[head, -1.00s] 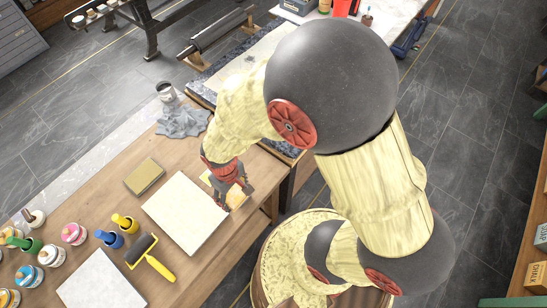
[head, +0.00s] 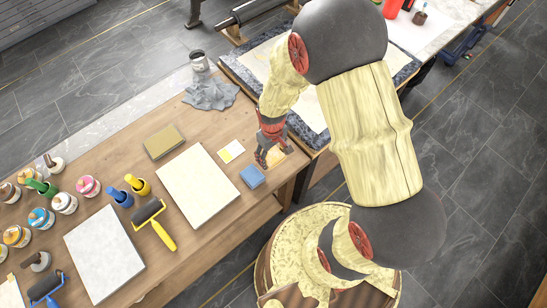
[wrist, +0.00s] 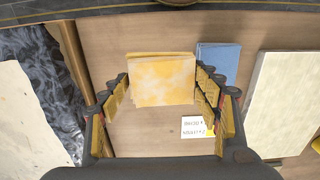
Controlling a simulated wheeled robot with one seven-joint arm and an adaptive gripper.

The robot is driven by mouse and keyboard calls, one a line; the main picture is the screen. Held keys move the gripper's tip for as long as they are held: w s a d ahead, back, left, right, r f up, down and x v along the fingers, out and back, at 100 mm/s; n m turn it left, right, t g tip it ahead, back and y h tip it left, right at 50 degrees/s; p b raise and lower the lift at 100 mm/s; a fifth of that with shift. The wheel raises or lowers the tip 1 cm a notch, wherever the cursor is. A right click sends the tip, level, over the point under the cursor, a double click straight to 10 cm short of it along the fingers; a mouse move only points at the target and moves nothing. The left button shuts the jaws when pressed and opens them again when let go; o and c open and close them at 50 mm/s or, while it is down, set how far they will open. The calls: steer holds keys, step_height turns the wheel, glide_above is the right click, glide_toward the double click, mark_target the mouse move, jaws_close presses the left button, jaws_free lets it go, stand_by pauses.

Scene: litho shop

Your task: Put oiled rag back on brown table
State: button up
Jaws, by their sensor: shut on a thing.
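The oiled rag (wrist: 162,80), a folded yellow cloth with pale blotches, sits between my gripper's fingers in the wrist view. My gripper (head: 265,160) is shut on it. In the head view the yellow rag (head: 277,155) shows partly behind the fingers, near the right edge of the brown table (head: 215,213). The wooden tabletop (wrist: 145,135) shows below the rag in the wrist view. I cannot tell whether the rag touches it.
A blue folded cloth (head: 251,177) and a printed white card (head: 231,151) lie close to the gripper. A pale slab (head: 197,187) lies left of them. A tan block (head: 164,142), grey cloth (head: 210,93), rollers and ink jars stand farther off. Another slab-topped table adjoins.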

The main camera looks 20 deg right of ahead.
mark_target(273, 157)
steer(key=shift+w+d+f, duration=0.35)
steer(key=shift+w+f, duration=0.15)
steer(key=shift+f, duration=0.3)
steer(key=shift+w+d+f+b, duration=0.15)
steer(key=shift+f+b, duration=0.25)
steer(key=shift+f, duration=0.5)
steer(key=shift+w+f+b, duration=0.1)
steer(key=shift+f+b, duration=0.25)
steer(key=shift+f, duration=0.5)
steer(key=shift+f, duration=0.15)
steer(key=o, duration=1.5)
steer(key=shift+c, duration=0.2)
